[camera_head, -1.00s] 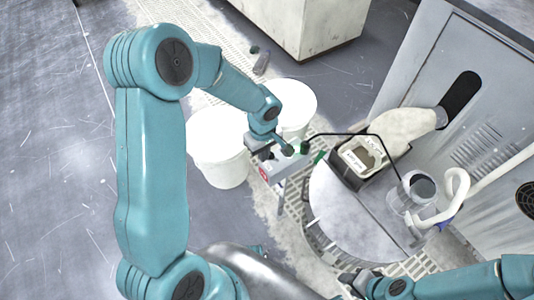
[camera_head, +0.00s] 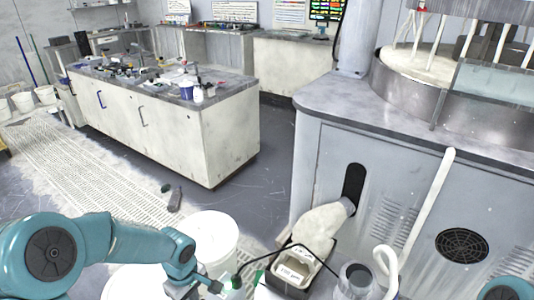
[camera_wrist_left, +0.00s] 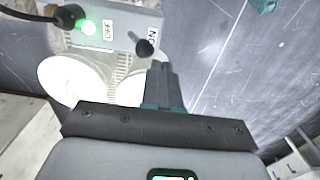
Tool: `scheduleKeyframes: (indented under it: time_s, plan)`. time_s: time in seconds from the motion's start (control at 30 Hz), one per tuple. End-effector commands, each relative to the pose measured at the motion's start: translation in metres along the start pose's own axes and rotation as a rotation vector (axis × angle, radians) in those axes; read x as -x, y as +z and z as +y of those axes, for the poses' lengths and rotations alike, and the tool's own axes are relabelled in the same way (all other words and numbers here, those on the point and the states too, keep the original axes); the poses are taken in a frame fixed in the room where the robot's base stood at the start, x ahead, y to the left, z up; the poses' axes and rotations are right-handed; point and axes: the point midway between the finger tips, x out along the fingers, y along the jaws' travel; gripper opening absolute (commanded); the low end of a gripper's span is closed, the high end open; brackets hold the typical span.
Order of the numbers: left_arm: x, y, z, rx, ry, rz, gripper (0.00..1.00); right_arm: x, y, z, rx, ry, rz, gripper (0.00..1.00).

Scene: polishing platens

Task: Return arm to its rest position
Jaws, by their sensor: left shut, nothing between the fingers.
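My left arm (camera_head: 95,245) comes in from the left in the head view, bent at the elbow, and reaches down to the bottom edge. My left gripper (camera_wrist_left: 163,88) is shut and empty in the wrist view, its fingertips close to a grey switch box (camera_wrist_left: 120,38). The box has a lit green button (camera_wrist_left: 86,26) and a black knob (camera_wrist_left: 145,48). I cannot tell whether the fingers touch the box. Of my right arm, only a teal piece (camera_head: 508,289) shows at the bottom right corner; the right gripper is out of view.
White buckets (camera_head: 207,236) stand beside my left forearm. A grey polishing machine (camera_head: 400,150) fills the right side, with a labelled container (camera_head: 292,268) and a clear jar (camera_head: 355,280) in front. A cluttered bench (camera_head: 165,120) stands behind. Floor is open between bench and machine.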

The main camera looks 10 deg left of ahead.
Motion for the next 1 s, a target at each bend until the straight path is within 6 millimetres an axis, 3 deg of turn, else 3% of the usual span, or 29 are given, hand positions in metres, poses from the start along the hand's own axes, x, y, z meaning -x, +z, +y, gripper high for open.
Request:
scheduleKeyframes:
  time_s: [0.07,0.17,0.27,0.4,0.5,0.6,0.8,1.0]
  plan:
    - [0.006,0.003,-0.002,-0.004,-0.015,-0.009,0.0,0.012,0.0,-0.004,0.0,0.0,0.0,0.43]
    - [-0.004,0.033,-0.024,-0.03,-0.114,-0.082,0.0,0.036,0.001,-0.013,0.0,0.0,0.0,0.43]
    - [-0.023,0.088,-0.054,-0.069,-0.178,-0.224,0.0,0.057,0.001,-0.021,0.0,0.0,0.0,0.43]
    - [-0.041,0.173,-0.091,-0.291,-0.093,-0.425,0.0,0.079,0.001,-0.029,0.0,0.0,0.001,0.43]
    - [-0.048,0.204,-0.104,-0.466,0.027,-0.454,0.0,0.084,0.002,-0.03,0.0,0.0,0.0,0.43]
    - [-0.056,0.211,-0.104,-0.644,0.148,-0.391,0.0,0.081,0.002,-0.029,0.0,0.0,0.0,0.43]
    - [-0.059,0.195,-0.082,-0.913,0.289,-0.213,0.0,0.08,0.002,-0.029,0.0,0.0,0.0,0.43]
    - [-0.059,0.193,-0.079,-0.991,0.307,-0.189,0.0,0.08,0.002,-0.029,0.0,0.0,0.0,0.43]
